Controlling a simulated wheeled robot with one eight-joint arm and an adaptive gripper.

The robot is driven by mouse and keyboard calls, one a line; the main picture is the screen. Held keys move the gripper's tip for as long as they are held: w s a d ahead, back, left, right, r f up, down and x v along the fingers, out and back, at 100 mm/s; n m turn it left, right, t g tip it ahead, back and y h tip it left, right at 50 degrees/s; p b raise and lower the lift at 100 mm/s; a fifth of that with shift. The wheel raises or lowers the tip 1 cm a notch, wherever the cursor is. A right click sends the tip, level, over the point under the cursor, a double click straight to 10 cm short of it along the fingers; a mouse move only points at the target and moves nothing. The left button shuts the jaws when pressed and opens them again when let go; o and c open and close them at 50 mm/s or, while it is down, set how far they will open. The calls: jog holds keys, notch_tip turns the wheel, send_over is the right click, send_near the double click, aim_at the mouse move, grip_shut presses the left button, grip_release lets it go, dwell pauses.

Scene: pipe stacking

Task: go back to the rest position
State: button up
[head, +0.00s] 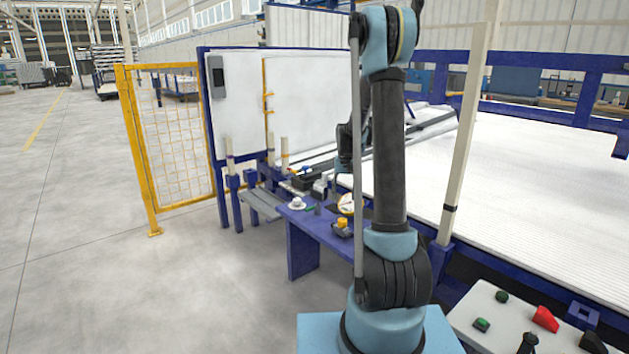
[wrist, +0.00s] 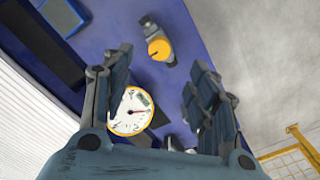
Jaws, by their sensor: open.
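My gripper (wrist: 160,105) shows in the wrist view with its two fingers spread apart, open. A round gauge (wrist: 132,112) with a white dial and yellow rim shows beside the left finger, partly hidden by it. I cannot tell how far below the fingers it lies. In the head view my arm rises upright and hides part of the scene, and the gripper itself is hard to make out behind it. The gauge (head: 346,203) also shows there on the blue table (head: 304,246), partly behind my arm.
A grey fitting with a yellow knob (wrist: 157,45) stands on the table, clear of the fingers. A white ribbed bed (head: 530,185) lies to the right. A control panel with buttons (head: 497,319) is at the lower right. A yellow mesh fence (head: 172,140) stands left. Open floor lies left.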

jog(key=s+r+n+t, duration=0.1)
jog(key=s+r, duration=0.4)
jog(key=s, duration=0.7)
jog(key=s+r, duration=0.6)
jog(key=s, duration=0.5)
jog(key=s+f, duration=0.3)
jog(key=s, duration=0.6)
jog(key=s+f+n+t, duration=0.1)
jog(key=s+f, duration=0.3)
jog(key=s, duration=0.6)
jog(key=shift+s, duration=0.2)
jog(key=shift+f, duration=0.1)
jog(key=shift+w+f, duration=0.2)
jog(key=shift+w, duration=0.2)
